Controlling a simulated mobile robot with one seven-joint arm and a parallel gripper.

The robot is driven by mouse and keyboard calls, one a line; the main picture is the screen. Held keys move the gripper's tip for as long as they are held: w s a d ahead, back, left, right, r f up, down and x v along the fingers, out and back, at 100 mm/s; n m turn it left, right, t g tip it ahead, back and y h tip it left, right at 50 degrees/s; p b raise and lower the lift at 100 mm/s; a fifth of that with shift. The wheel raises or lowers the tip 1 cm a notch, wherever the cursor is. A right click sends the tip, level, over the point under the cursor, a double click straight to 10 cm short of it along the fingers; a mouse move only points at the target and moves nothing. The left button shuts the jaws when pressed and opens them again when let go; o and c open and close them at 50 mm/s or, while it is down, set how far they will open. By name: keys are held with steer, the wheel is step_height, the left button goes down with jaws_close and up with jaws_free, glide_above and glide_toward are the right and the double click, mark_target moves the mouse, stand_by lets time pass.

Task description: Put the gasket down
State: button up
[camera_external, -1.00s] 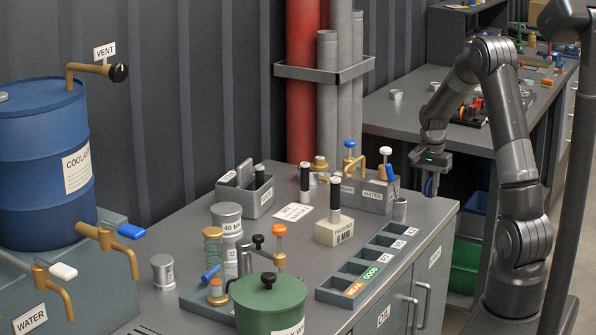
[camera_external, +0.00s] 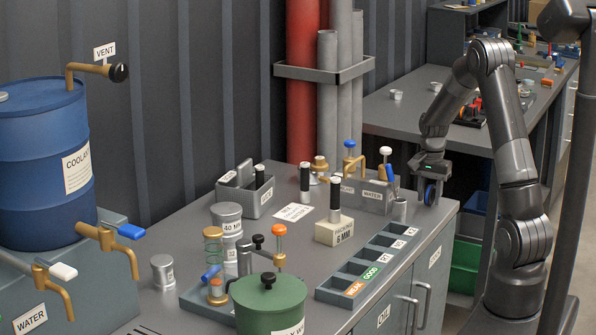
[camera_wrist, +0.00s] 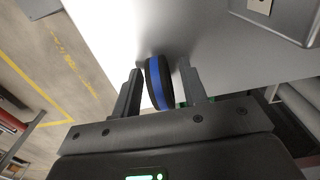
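The gasket (camera_external: 430,194) is a thick black disc with a blue band. It stands on edge at the near right corner area of the grey bench top (camera_external: 300,236), and its lower rim looks to be at the surface. My gripper (camera_external: 431,186) is just above and around it, pointing down. In the wrist view the gasket (camera_wrist: 158,84) is upright between the two fingers of my gripper (camera_wrist: 160,86). Narrow gaps seem to show beside it, more clearly on the right, so the fingers look open. Exact contact with the bench is hard to see.
A metal cup (camera_external: 399,210) and a grey WATER box (camera_external: 365,193) with valves stand left of my gripper. A compartment tray (camera_external: 368,265) lies along the front edge. A green bin (camera_external: 466,266) is below, beyond the bench's right end.

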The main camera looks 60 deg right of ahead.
mark_target(430, 187)
step_height(430, 187, up, 12)
steer(key=a+r+n, duration=0.3)
steer(key=a+r, duration=0.2)
steer(key=a, duration=0.3)
steer(key=s+a+r+n+t, duration=0.25)
steer(key=a+n, duration=0.25)
steer(key=a, duration=0.5)
steer(key=s+a+r+n+t, duration=0.1)
steer(key=s+a+r+n, duration=0.25)
steer(key=a, duration=0.65)
steer(key=s+a+n+t, duration=0.2)
steer(key=s+a+n, duration=0.4)
steer(key=s+a, duration=0.1)
steer(key=shift+s+a+f, duration=0.25)
steer(key=shift+f, duration=0.05)
steer(key=shift+n, duration=0.25)
